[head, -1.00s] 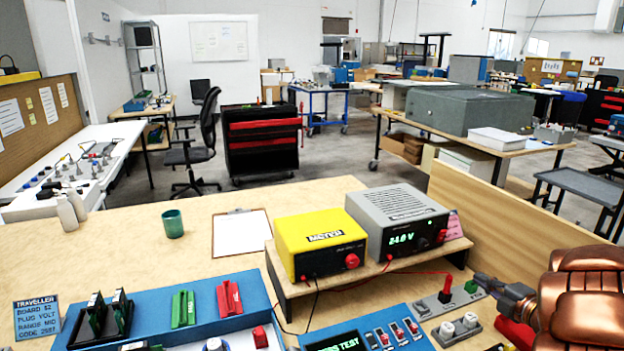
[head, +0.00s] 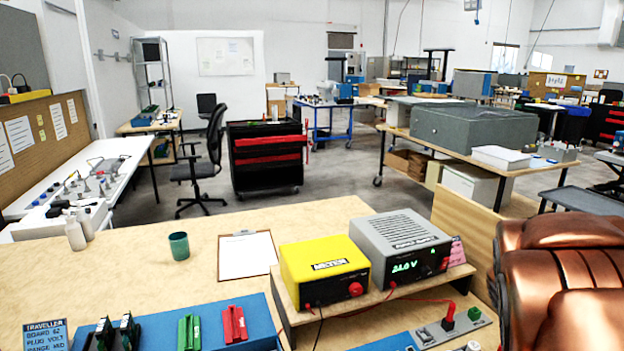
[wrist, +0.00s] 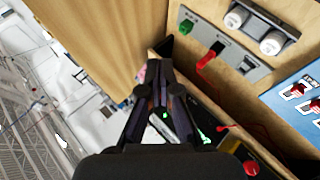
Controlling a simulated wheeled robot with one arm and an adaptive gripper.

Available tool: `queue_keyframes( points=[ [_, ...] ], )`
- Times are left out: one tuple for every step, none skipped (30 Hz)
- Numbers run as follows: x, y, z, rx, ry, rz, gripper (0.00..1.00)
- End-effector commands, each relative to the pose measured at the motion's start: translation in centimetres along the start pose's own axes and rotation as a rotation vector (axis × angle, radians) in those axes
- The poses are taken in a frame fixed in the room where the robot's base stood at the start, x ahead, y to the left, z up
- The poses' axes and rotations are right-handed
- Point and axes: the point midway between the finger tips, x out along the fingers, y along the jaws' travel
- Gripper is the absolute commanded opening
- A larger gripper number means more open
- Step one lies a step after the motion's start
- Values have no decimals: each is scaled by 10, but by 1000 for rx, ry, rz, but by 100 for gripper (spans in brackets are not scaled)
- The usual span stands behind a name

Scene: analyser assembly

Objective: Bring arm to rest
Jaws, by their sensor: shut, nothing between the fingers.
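My gripper (wrist: 158,82) shows in the wrist view, its dark fingers together and empty. In that view it is over the area beside the grey terminal strip (wrist: 225,45), apart from the red plug (wrist: 209,57). In the head view my copper-coloured arm (head: 555,270) fills the right edge, and the gripper itself is out of sight there.
A yellow meter (head: 323,270) and a grey supply (head: 400,243) stand on a wooden riser (head: 375,308). A blue panel (head: 262,308) holds red and green parts. A green cup (head: 179,246) and a clipboard (head: 246,256) sit on the bench. A wooden partition (head: 466,225) stands at the right.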

Motion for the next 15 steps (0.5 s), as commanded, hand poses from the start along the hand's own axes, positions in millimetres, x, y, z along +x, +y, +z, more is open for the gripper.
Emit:
queue_keyframes(
  points=[
    [-17,-9,-2,45,-25,-30,0],
    [-25,-16,0,76,-45,-52,0],
    [-36,-28,3,115,-72,-84,0],
    [-45,-36,4,143,-93,-108,0],
    [-54,-44,6,171,-112,-131,0],
    [-66,-57,9,206,-141,-166,0],
    [-76,-67,10,230,-160,-193,0],
    [-85,-77,13,254,-184,-222,0],
    [-99,-91,15,284,-211,-260,0],
    [-110,-102,16,305,-232,-290,0],
    [-121,-113,19,325,-255,-320,0],
    [-135,-128,22,348,-286,-362,0],
    [-147,-139,25,363,-312,-394,0],
    [-159,-150,27,377,-334,-425,0],
    [-176,-165,31,393,-367,-469,0]
  ],
)
